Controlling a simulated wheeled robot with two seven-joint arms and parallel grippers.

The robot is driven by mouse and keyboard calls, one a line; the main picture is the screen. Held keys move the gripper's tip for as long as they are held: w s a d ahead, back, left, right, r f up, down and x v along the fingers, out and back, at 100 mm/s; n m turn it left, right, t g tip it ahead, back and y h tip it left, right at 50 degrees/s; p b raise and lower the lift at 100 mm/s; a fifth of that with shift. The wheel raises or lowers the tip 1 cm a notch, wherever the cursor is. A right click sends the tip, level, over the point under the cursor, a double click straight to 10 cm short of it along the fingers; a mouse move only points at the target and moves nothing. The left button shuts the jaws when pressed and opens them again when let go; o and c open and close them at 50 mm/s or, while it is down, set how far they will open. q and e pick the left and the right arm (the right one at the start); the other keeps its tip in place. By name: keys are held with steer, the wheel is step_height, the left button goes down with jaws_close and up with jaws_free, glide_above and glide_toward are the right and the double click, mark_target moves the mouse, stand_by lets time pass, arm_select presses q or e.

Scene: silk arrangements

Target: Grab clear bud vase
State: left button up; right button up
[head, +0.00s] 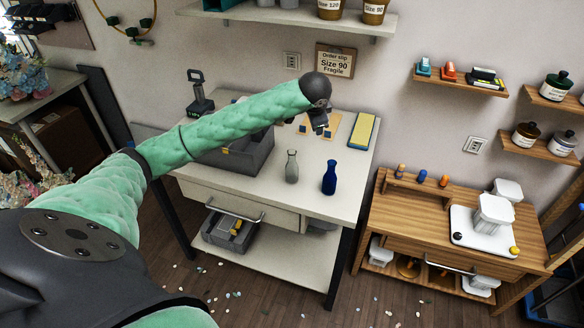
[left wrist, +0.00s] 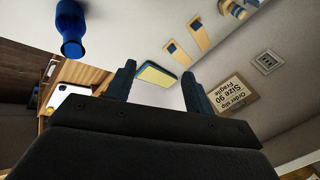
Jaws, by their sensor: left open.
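The clear bud vase (head: 291,167) stands upright on the white table (head: 262,195) in the head view, near the table's front half. A blue vase (head: 329,178) of similar shape stands just right of it; it also shows in the left wrist view (left wrist: 72,30). The clear vase does not show in the left wrist view. My left gripper (head: 321,130) is above the back of the table, behind both vases and apart from them. Its two fingers are spread with nothing between them in the left wrist view (left wrist: 160,88). My right gripper is out of view.
A grey bin (head: 238,158) stands left of the clear vase, partly behind my left arm. A yellow-and-blue pad (head: 363,131) lies at the table's back right. An order slip sign (head: 334,62) and a shelf (head: 300,20) are on the wall. The tabletop around the vases is clear.

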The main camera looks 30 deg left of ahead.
mark_target(292, 152)
arm_select(q)
steer(key=s+a+f+g, duration=0.1)
steer(key=a+f+g, duration=0.1)
steer(key=s+a+f+m+g+h, duration=0.1)
steer(key=s+f, duration=0.1)
steer(key=s+a+f+g+h, duration=0.1)
steer(key=s+a+f+g, duration=0.1)
steer(key=shift+a+f+m+g, duration=0.1)
steer(key=shift+a+m+g, duration=0.2)
steer(key=shift+m, duration=0.1)
steer(key=shift+s+d+f+m+h, duration=0.15)
steer(key=shift+s+d+m+h, duration=0.15)
steer(key=shift+m, duration=0.1)
steer(key=shift+a+f+p, duration=0.1)
steer(key=shift+f+p, duration=0.55)
steer(key=shift+f, duration=0.6)
step_height(292, 152, down, 4)
steer(key=shift+r+p, duration=0.25)
steer(key=shift+p, duration=0.9)
steer(key=shift+f, duration=0.8)
jaws_close()
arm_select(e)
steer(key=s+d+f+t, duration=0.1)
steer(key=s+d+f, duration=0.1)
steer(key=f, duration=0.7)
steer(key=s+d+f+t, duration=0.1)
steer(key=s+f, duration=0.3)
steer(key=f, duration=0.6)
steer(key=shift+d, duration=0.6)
